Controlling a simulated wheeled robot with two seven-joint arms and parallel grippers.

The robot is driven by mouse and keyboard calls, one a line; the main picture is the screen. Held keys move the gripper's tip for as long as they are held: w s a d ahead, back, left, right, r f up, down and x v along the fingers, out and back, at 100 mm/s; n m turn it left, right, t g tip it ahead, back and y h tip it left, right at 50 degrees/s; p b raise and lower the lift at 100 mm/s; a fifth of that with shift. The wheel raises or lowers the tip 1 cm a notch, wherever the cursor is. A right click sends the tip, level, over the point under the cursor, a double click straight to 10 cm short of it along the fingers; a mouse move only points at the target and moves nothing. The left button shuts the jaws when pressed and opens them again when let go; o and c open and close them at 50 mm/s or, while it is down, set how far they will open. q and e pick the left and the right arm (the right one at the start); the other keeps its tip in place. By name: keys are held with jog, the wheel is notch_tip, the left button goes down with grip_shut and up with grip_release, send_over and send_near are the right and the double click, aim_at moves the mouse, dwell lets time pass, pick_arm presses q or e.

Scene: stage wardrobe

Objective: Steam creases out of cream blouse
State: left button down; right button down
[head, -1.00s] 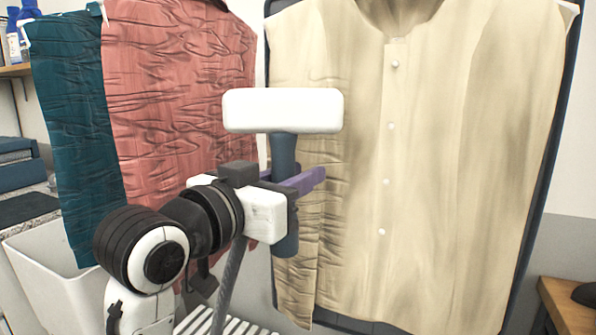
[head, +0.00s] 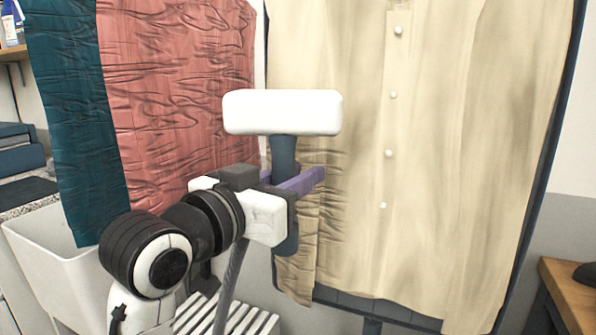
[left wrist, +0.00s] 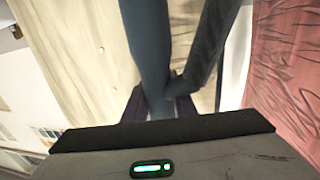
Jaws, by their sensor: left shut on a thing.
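The cream blouse (head: 440,150) hangs upright against a dark board, with buttons down its front. Most of it looks smooth; creases show on its lower left part, beside and below the steamer head. My left gripper (head: 290,185) is shut on the blue handle of the steamer (head: 283,112), whose white head is up in front of the blouse's left side. Whether the head touches the cloth cannot be told. In the left wrist view the handle (left wrist: 148,50) runs up from between the purple fingers, with the blouse (left wrist: 90,45) behind. My right gripper is not in view.
A creased salmon garment (head: 175,95) and a teal garment (head: 65,120) hang at the left, close to my left arm. A white bin (head: 55,250) stands below them. A slatted white surface (head: 225,315) is at the bottom. A wooden table (head: 570,290) is at the lower right.

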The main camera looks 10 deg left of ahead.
pick_arm(q)
jog(key=shift+f+b, duration=0.4)
jog(key=shift+f, duration=0.45)
jog(key=shift+f, duration=0.1)
jog(key=shift+f+b, duration=2.9)
jog(key=shift+f, duration=2.15)
jog(key=shift+f, duration=0.1)
